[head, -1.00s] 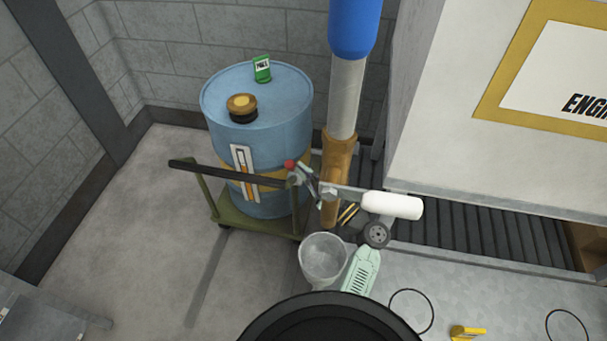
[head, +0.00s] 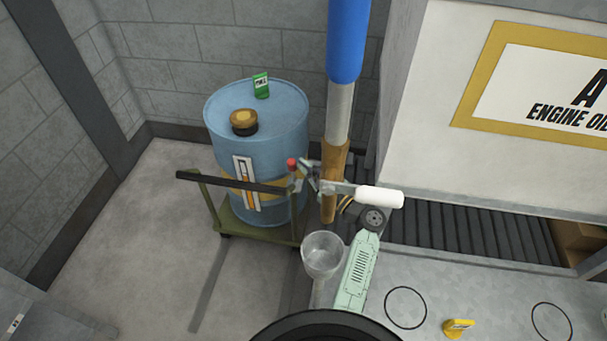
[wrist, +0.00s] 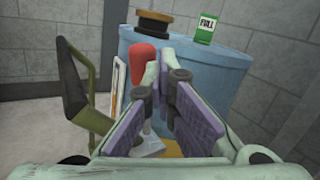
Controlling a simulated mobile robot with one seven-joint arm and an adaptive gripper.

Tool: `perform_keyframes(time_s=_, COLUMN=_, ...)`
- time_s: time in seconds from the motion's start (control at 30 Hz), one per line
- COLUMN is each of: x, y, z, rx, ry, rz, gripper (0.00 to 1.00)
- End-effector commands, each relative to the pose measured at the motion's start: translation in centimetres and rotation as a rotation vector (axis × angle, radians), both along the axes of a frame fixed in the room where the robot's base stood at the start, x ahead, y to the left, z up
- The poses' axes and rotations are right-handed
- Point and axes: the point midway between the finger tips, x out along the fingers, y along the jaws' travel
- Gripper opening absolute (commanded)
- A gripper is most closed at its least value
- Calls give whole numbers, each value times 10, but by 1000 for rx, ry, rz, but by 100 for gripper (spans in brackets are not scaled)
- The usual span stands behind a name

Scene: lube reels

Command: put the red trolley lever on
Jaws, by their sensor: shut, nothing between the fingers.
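The red knob of the trolley lever (head: 291,163) shows beside the trolley's dark push bar (head: 232,182), in front of the blue drum (head: 275,135). In the wrist view the red knob (wrist: 143,54) stands upright, just left of and beyond my fingertips. My gripper (head: 309,173) is just right of the knob in the head view. In the wrist view my gripper (wrist: 163,78) has its purple-padded fingers close together, with nothing held. The left finger hides part of the lever's lower end. Whether a finger touches the knob cannot be told.
The drum stands on the green trolley (head: 240,228), with a brown cap (head: 243,122) and a green "FULL" tag (head: 261,86) on top. A clear funnel (head: 322,255) is in front. A grey bench (head: 450,270) with a yellow tag (head: 459,328) is at right.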

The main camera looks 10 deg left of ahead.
Motion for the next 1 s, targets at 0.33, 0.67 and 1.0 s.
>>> perform_keyframes(time_s=0.33, x=9, y=1, z=1, rx=0, ry=0, rz=2, gripper=0)
perform_keyframes(time_s=0.67, x=10, y=1, z=2, rx=-1, ry=0, rz=3, gripper=0)
perform_keyframes(time_s=1.0, x=7, y=-6, z=1, rx=0, ry=0, rz=1, gripper=0)
